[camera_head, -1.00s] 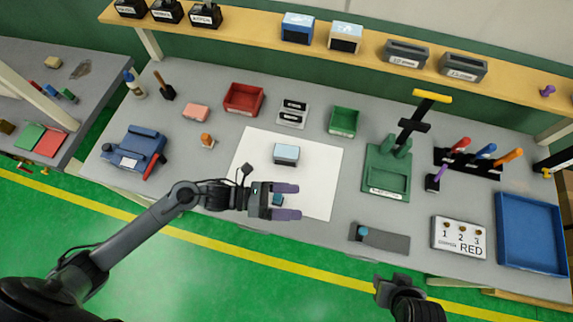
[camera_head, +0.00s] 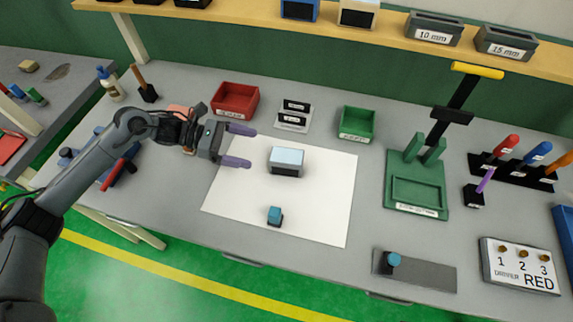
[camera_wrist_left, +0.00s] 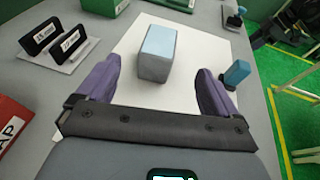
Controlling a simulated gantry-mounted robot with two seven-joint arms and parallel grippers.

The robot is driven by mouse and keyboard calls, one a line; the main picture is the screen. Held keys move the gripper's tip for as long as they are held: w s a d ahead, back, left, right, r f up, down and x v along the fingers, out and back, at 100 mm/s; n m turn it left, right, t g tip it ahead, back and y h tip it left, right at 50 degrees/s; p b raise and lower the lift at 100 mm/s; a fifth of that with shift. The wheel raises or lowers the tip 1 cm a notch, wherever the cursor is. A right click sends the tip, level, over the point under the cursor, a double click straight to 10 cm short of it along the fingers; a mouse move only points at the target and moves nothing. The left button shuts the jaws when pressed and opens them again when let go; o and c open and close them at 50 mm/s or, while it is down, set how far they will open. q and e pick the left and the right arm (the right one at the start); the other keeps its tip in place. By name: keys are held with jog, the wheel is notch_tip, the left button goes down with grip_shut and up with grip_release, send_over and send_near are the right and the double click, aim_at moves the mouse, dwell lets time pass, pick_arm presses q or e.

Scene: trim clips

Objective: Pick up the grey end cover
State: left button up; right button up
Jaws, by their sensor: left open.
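A grey block with a light-blue top, apparently the grey end cover (camera_head: 286,163), sits on the white sheet (camera_head: 325,215) near its upper middle. My left gripper (camera_head: 239,146) is open and empty, to the left of the block with its purple fingers pointing at it. In the left wrist view the block (camera_wrist_left: 155,66) is ahead and between the open fingers (camera_wrist_left: 158,75), with no contact visible. A small blue-topped piece (camera_head: 274,215) stands nearer the sheet's front edge. My right gripper is out of view.
A red bin (camera_head: 235,100), a label stand (camera_head: 294,116) and a green bin (camera_head: 356,123) stand behind the sheet. A green fixture (camera_head: 416,185) stands right of it. A grey plate with a blue knob (camera_head: 414,271) lies front right. The sheet's right side is clear.

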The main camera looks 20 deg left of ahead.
aim_at(284, 155)
pick_arm(q)
jog(key=shift+p+x, duration=0.3)
jog(key=shift+x, duration=4.4)
jog(key=shift+r, duration=0.1)
jog(key=c, duration=1.2)
